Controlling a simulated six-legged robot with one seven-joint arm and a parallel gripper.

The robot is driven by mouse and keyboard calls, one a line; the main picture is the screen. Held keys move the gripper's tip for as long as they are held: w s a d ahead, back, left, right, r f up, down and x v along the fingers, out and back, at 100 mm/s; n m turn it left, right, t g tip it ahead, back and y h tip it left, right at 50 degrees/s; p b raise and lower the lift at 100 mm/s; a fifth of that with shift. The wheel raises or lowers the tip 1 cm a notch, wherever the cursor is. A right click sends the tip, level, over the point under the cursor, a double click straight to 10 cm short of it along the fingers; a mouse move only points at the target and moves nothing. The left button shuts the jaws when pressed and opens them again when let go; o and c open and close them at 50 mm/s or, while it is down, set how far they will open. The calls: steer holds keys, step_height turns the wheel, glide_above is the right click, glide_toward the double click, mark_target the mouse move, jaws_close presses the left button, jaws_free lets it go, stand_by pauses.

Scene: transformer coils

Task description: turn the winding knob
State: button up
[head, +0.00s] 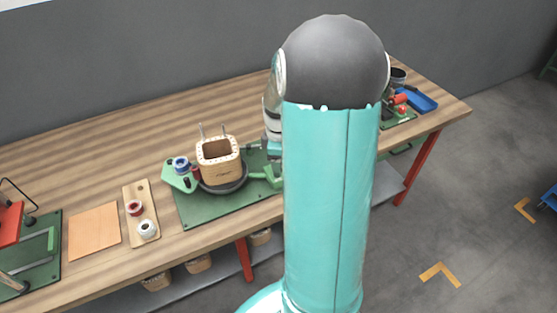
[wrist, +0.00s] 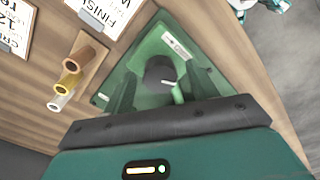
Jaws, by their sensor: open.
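A dark round knob (wrist: 160,72) with a white pointer mark sits on a green panel in the wrist view. My gripper (wrist: 161,88) is open, with one finger on each side of the knob; I cannot tell whether either finger touches it. In the head view, a square wooden coil former (head: 219,171) stands on a green board (head: 206,213) on the bench. My arm covers the right part of that board, and the knob cannot be made out there.
The wooden bench (head: 90,160) holds a spool board (head: 152,228), an orange sheet (head: 95,232) and a red-and-green device (head: 12,225) at left. A blue tray (head: 422,101) lies at the far right end. In the wrist view, several coloured cylinders (wrist: 72,82) and paper signs lie left of the panel.

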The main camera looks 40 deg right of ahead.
step_height(320, 180, up, 14)
stand_by(0.5)
steer(key=shift+f, duration=0.1)
steer(key=s+a+r+m+t+h, duration=0.1)
steer(key=a+r+m, duration=0.15)
steer(key=a, duration=0.45)
steer(key=s+a+r+m+t, duration=0.1)
steer(key=a+r, duration=0.2)
steer(key=a, duration=0.4)
steer(key=s+a+m+t, duration=0.1)
steer(key=s+a+m, duration=0.1)
steer(key=s+a, duration=0.2)
steer(key=s+a+m+t+y, duration=0.1)
steer(key=s+a, duration=0.3)
steer(key=a, duration=0.5)
steer(key=shift+s+r+m+t, duration=0.4)
steer(key=shift+m+t, duration=0.25)
steer(key=shift+t, duration=0.15)
